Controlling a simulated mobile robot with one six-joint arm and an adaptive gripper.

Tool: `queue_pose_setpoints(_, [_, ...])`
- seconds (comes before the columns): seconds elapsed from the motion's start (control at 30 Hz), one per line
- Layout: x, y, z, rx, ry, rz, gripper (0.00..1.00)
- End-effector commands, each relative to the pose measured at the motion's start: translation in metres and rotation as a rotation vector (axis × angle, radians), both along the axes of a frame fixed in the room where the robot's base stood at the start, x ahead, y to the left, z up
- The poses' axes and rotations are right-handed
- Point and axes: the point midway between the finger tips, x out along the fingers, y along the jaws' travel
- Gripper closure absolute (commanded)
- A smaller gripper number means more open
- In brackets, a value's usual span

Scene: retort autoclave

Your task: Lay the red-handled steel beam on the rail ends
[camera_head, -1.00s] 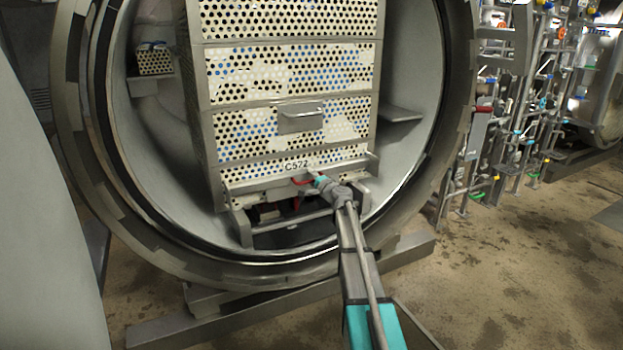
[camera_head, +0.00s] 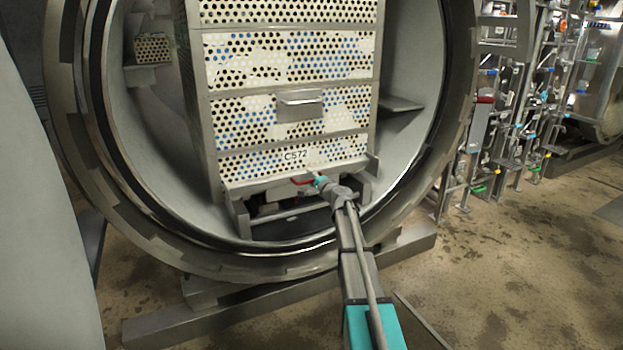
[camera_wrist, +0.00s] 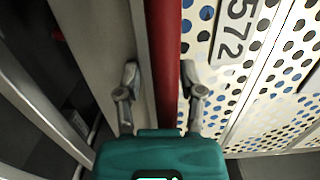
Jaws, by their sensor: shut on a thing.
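The red-handled steel beam (camera_head: 270,188) spans crosswise in front of the lower edge of the perforated basket stack. Its red handle (camera_head: 302,180) shows near the middle, and in the wrist view the red handle (camera_wrist: 164,50) runs up from between the fingers. My gripper (camera_head: 318,182) is shut on the beam at its handle; its two fingers (camera_wrist: 160,85) stand on either side of it. The rail ends (camera_head: 240,222) are below the beam at the vessel mouth. I cannot tell whether the beam touches them.
The perforated baskets (camera_head: 290,60) with label C572 stand inside the round autoclave mouth (camera_head: 90,130). A grey floor beam (camera_head: 200,322) lies in front. Pipes and valves (camera_head: 520,110) stand at the right. The floor (camera_head: 500,260) at the right front is clear.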

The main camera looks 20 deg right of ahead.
Motion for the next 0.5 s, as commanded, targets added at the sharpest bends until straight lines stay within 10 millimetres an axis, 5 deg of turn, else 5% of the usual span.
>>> queue_pose_setpoints(0.5, [0.000, 0.001, -0.023, 0.003, -0.001, 0.001, 1.00])
